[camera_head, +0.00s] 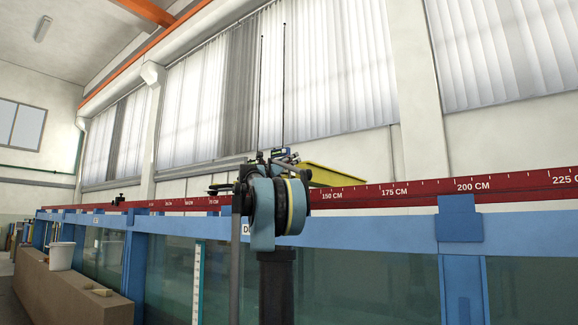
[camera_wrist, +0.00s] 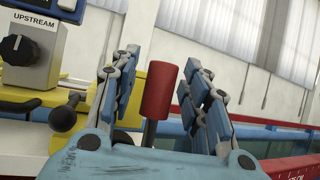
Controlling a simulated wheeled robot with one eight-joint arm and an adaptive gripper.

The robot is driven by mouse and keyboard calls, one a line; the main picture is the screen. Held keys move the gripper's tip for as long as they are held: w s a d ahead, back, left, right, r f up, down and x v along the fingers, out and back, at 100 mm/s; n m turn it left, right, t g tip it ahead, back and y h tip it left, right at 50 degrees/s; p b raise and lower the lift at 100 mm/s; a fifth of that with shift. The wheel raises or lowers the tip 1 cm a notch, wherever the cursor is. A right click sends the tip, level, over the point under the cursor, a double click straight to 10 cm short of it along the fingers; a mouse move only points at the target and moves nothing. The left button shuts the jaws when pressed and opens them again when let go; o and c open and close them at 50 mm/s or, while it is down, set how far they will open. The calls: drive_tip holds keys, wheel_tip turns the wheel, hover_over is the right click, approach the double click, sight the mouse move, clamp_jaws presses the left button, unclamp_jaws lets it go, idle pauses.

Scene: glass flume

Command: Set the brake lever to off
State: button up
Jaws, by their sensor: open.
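A red cylindrical handle on a dark stem (camera_wrist: 161,90) stands nearly upright in the wrist view, and it looks like the brake lever. No label or off mark is readable on it. My gripper (camera_wrist: 160,62) is open, with one finger on each side of the red handle. I cannot tell whether either finger touches it. In the head view my gripper (camera_head: 284,158) is above the flume rail, partly behind my own blue wrist, and the red handle cannot be made out there.
A black ball-ended lever (camera_wrist: 65,115) is left of my gripper by yellow bodywork (camera_wrist: 158,75). A panel marked UPSTREAM with a black knob (camera_wrist: 18,48) is at upper left. In the head view, a yellow part (camera_head: 325,176) sits behind the red scale rail (camera_head: 420,191) above the glass flume.

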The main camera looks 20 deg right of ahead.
drive_tip(key=shift+a, duration=0.1)
drive_tip(key=v, duration=1.2)
drive_tip(key=s+d+f+m+g+y, duration=0.1)
drive_tip(key=s+f+m+y, duration=0.25)
drive_tip(key=s+f, duration=0.6)
drive_tip(key=s+d+f+m+g+y, duration=0.25)
drive_tip(key=s+f+m, duration=0.2)
drive_tip(key=f, duration=1.05)
drive_tip(key=s+f+m+g+y, duration=0.1)
drive_tip(key=s+f+m+y, duration=0.25)
drive_tip(key=s+f, duration=0.6)
drive_tip(key=s+a+f+m+y, duration=0.3)
drive_tip(key=s+a+f, duration=0.3)
drive_tip(key=f, duration=0.7)
drive_tip(key=s+a+f+m+y, duration=0.4)
drive_tip(key=s+a+f+y, duration=0.1)
drive_tip(key=f, duration=0.8)
drive_tip(key=s+a+f+m+g+y, duration=0.1)
drive_tip(key=s+a+f+m+y, duration=0.2)
drive_tip(key=f, duration=1)
drive_tip(key=s+a+y, duration=0.2)
drive_tip(key=s+a, duration=0.2)
drive_tip(key=a, duration=0.1)
drive_tip(key=shift+s+a, duration=0.15)
drive_tip(key=shift+s, duration=0.25)
